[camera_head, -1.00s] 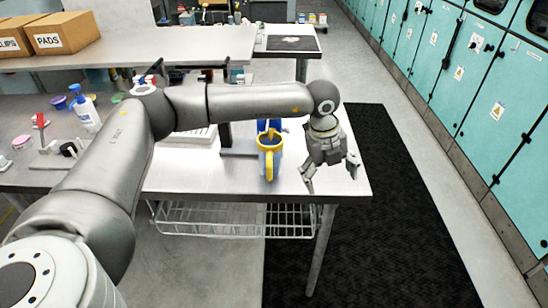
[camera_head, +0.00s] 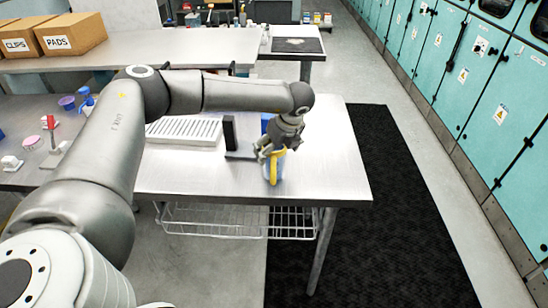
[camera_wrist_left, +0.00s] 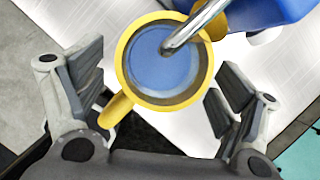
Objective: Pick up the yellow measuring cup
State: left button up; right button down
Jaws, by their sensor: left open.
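The yellow measuring cup (camera_head: 273,171) stands near the right end of the metal table, partly covered by my left gripper (camera_head: 270,150). In the left wrist view, the cup (camera_wrist_left: 123,67) shows from above with a yellow rim, blue inside and a yellow handle pointing to the lower left. My left gripper (camera_wrist_left: 156,82) is open there, with one finger on each side of the cup and gaps between. A curved metal rod from a blue and yellow object (camera_wrist_left: 260,12) reaches over or into the cup. My right gripper is not in view.
A dark upright stand (camera_head: 229,133) and a white ribbed tray (camera_head: 183,130) are left of the cup. A blue-capped bottle (camera_head: 86,105) and small items stand farther left. The table (camera_head: 330,170) is bare right of the cup.

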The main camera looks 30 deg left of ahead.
pick_arm(q)
jog(key=x, duration=0.3)
jog(key=shift+f+p, duration=0.1)
jog(key=shift+p, duration=0.25)
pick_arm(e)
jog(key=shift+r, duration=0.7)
pick_arm(q)
jog(key=shift+d, duration=0.1)
jog(key=shift+c, duration=0.5)
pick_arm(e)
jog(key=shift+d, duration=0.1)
pick_arm(q)
jog(key=c, duration=1.2)
jog(key=shift+o, duration=0.2)
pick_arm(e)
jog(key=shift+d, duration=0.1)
